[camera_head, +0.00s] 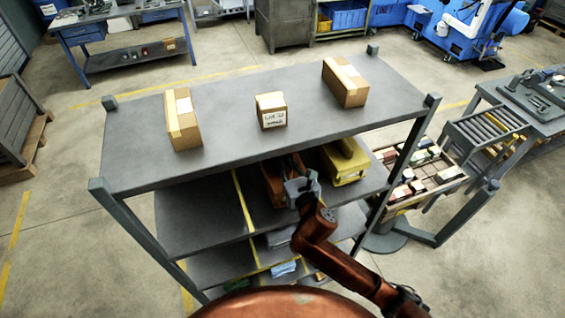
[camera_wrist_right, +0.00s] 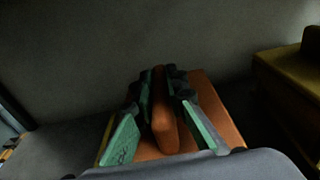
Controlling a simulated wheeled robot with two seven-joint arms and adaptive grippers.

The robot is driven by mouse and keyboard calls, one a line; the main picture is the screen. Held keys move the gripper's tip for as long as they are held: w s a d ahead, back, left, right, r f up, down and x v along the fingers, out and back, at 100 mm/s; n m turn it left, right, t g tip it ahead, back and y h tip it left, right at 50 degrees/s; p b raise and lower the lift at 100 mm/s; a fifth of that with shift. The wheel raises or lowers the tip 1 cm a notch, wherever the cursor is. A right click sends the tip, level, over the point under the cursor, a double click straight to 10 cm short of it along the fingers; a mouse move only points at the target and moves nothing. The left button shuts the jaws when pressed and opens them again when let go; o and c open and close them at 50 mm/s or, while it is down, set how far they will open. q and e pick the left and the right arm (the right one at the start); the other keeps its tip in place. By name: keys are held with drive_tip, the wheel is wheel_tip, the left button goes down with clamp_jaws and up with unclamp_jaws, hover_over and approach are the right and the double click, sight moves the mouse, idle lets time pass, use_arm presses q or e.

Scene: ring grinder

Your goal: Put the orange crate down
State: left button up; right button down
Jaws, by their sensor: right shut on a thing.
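The orange crate (camera_head: 272,183) is on the second level of the grey shelf rack (camera_head: 215,145), partly hidden under the top board and behind my right gripper (camera_head: 301,190). In the right wrist view, my right gripper (camera_wrist_right: 165,115) has its fingers on both sides of an upright part of the orange crate (camera_wrist_right: 210,100) and is shut on it. The crate is at or just above the shelf board; I cannot tell whether it touches. My left gripper is not in view.
A yellow crate (camera_head: 345,160) stands just right of the orange one; it also shows in the right wrist view (camera_wrist_right: 290,80). A yellow line (camera_head: 243,200) runs along the board, with free room to its left. Cardboard boxes (camera_head: 271,110) stand on the top board.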

drive_tip(key=shift+r, duration=0.2)
drive_tip(key=shift+s+f, duration=0.1)
drive_tip(key=shift+s, duration=0.05)
drive_tip(key=c, duration=1.9)
unclamp_jaws()
drive_tip(key=shift+f, duration=0.15)
drive_tip(key=shift+c, duration=0.2)
drive_tip(key=b+v, duration=0.1)
drive_tip(key=v, duration=1.1)
drive_tip(key=shift+b, duration=0.35)
drive_tip(key=shift+d, duration=0.1)
